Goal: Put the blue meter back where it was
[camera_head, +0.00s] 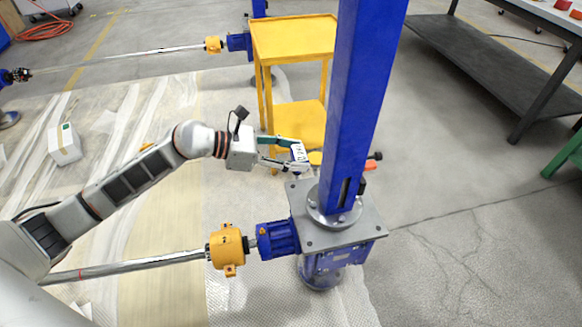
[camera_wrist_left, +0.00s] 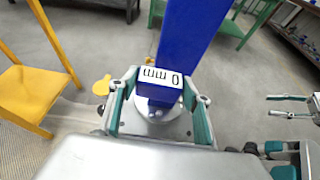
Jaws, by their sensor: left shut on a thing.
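The blue meter (camera_wrist_left: 158,90) has a white display reading "0 mm", upside down in the left wrist view. My left gripper (camera_wrist_left: 160,108) is shut on it, with a teal-padded finger on either side. In the head view the meter (camera_head: 298,152) and my left gripper (camera_head: 291,156) are at the far left side of the blue column (camera_head: 357,100), near the back corner of the jack's grey plate (camera_head: 360,229). Whether the meter touches the column or plate is unclear. Grey and teal gripper-like parts, perhaps my right gripper (camera_wrist_left: 275,147), show at the right edge of the wrist view.
A yellow cart (camera_head: 295,38) stands behind the gripper. Blue motor (camera_head: 278,240), yellow coupling (camera_head: 228,249) and shaft (camera_head: 140,265) run left from the jack. A dark shelf table (camera_head: 480,70) stands at back right. The floor right of the jack is clear.

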